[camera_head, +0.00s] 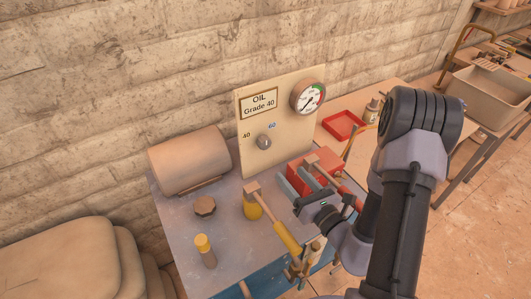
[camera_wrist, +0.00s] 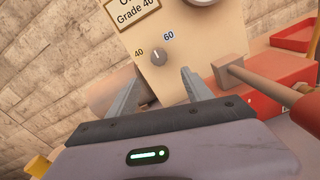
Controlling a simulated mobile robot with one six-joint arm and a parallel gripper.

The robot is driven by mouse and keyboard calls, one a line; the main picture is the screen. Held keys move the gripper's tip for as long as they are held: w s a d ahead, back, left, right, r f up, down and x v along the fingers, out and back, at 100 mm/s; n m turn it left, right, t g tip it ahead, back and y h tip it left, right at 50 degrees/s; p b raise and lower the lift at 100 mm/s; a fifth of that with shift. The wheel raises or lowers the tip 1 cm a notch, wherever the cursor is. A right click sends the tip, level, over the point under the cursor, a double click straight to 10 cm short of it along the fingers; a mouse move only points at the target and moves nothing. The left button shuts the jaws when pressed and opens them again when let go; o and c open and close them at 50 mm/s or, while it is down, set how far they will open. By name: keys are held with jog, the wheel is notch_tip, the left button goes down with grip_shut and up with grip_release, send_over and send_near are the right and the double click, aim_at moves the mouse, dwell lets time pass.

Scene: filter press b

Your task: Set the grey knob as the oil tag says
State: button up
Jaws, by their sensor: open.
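My gripper (camera_head: 294,180) is open and empty, in front of the panel and apart from the knob. In the wrist view the knob appears between the fingertips (camera_wrist: 160,74).
A round gauge (camera_head: 308,97) is at the panel's upper right. A beige drum (camera_head: 190,161) lies left of the panel.

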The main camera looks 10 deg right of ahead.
aim_at(267, 146)
jog(key=x, duration=1.3)
jog(key=shift+w+a+b, duration=0.2)
jog(key=shift+w+b, duration=0.15)
jog(key=shift+c, duration=0.2)
grip_shut()
jog(key=shift+f, duration=0.1)
jog(key=n+b, duration=0.4)
jog(key=n, duration=0.1)
jog(key=shift+d+f+n, duration=0.1)
jog(key=shift+f+n, duration=0.05)
jog(key=shift+n, duration=0.25)
jog(key=shift+n+b, duration=2.2)
jog(key=shift+n, duration=0.7)
